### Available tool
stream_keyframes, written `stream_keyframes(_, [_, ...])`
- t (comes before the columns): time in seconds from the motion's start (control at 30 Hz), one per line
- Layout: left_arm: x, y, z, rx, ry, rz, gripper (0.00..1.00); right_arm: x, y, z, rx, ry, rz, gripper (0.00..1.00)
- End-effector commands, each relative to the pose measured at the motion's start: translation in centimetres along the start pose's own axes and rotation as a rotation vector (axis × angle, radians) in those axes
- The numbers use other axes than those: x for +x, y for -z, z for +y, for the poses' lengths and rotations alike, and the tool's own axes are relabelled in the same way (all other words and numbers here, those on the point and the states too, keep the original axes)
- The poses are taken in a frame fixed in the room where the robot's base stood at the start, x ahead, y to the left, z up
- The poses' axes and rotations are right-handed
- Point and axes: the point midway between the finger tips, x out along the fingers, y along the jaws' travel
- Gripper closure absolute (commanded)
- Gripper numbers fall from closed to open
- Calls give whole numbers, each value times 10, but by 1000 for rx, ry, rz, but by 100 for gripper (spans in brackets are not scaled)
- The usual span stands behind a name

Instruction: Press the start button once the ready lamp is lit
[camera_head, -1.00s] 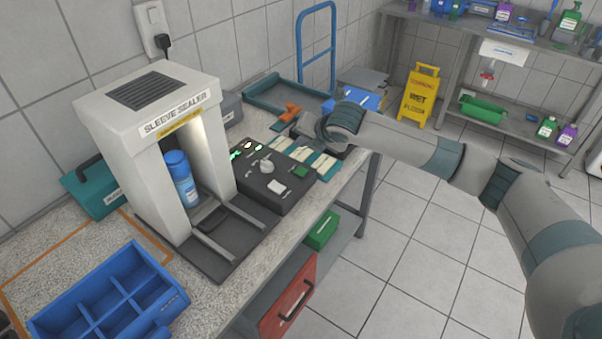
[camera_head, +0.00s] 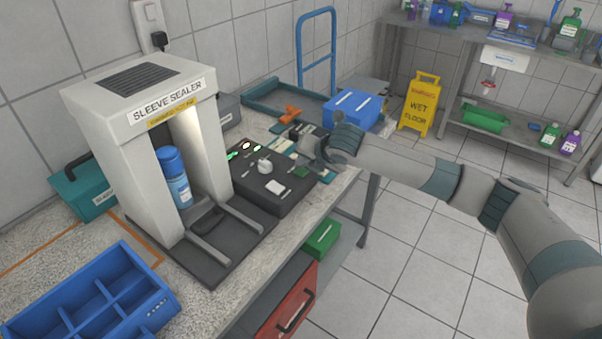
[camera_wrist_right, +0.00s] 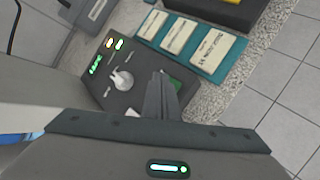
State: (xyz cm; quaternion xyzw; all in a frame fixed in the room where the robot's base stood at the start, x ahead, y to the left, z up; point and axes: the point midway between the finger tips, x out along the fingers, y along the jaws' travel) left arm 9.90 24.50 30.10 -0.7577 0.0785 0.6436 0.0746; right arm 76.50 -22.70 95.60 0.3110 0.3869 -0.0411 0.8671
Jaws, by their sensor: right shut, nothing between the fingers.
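The sleeve sealer (camera_head: 135,105) stands on the bench with a blue-capped bottle (camera_head: 174,178) in its opening. Its dark control box (camera_head: 262,185) carries a green display (camera_wrist_right: 95,65), an amber lit lamp (camera_wrist_right: 109,43) and a pale greenish lit lamp (camera_wrist_right: 118,44). A pale knob (camera_wrist_right: 122,80), a white square button (camera_head: 275,187) and a green square button (camera_head: 300,171) are on its top. My right gripper (camera_wrist_right: 161,80) is shut and empty, over the box's far right side; its fingers partly hide the green button in the wrist view. My left gripper is out of view.
Teal-backed labelled cards (camera_wrist_right: 190,43) lie beyond the box. A blue box (camera_head: 353,108) and an orange tool (camera_head: 287,114) are farther back. A blue divided bin (camera_head: 95,300) is at the near left. A yellow wet-floor sign (camera_head: 420,103) stands on the open floor.

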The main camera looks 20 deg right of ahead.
Motion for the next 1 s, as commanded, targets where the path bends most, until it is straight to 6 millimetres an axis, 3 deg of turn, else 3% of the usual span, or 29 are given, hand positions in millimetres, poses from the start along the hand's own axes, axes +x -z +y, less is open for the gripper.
stream_keyframes(1.0, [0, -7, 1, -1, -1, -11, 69, 1, 0, 0, 0, 0, 0, 100])
